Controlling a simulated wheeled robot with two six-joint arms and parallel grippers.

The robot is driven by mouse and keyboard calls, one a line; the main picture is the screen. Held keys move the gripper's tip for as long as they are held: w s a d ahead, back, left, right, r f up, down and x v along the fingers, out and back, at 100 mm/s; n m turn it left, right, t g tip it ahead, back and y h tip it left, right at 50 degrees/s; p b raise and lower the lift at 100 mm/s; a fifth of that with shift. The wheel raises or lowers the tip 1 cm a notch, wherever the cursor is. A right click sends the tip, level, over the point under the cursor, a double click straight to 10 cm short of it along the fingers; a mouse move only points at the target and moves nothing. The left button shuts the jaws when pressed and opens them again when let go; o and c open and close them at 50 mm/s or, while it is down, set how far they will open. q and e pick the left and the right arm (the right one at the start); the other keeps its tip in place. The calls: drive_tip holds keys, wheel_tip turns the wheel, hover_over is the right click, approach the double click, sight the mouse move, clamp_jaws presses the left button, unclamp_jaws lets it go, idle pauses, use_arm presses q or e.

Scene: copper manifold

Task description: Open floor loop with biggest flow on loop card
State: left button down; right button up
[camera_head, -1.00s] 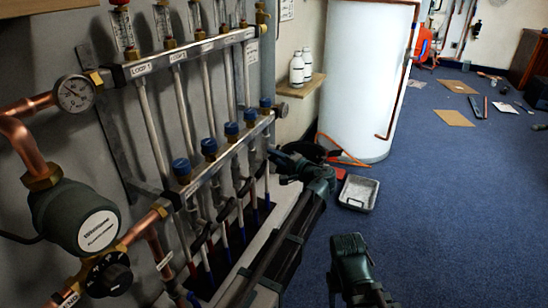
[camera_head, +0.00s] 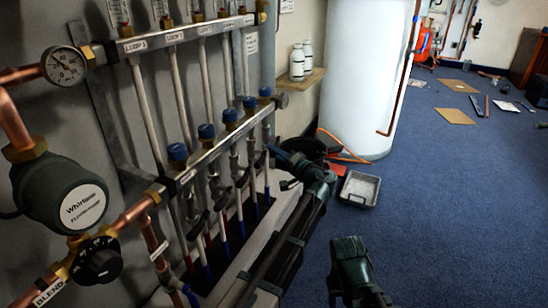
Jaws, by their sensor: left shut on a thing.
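The manifold's upper bar (camera_head: 175,37) has several loops, with labels reading LOOP 1 and apparently LOOP 2 at the near end. Clear flow gauges (camera_head: 160,10) stand above it, cut off by the frame. The lower bar (camera_head: 215,152) carries several blue caps (camera_head: 206,131), with dark lever handles (camera_head: 223,200) on the pipes below. My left gripper (camera_head: 277,154) is shut at the far end of the lower bar, apparently on the farthest loop's lever, which its fingers hide. My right gripper (camera_head: 348,242) hangs over the carpet, away from the manifold; its jaws are unclear. A small paper (camera_head: 252,43) on the wall is unreadable.
A pressure gauge (camera_head: 65,66) and a green-grey pump (camera_head: 62,195) stand at the left. A white cylinder (camera_head: 362,80), a shelf with white bottles (camera_head: 297,62) and a grey tray (camera_head: 360,188) are beyond.

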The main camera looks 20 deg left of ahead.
use_arm(q)
drive_tip(key=shift+f, duration=0.1)
use_arm(e)
drive_tip(key=shift+f, duration=0.25)
use_arm(q)
drive_tip(key=c, duration=0.8)
unclamp_jaws()
drive_tip(key=shift+o, duration=0.2)
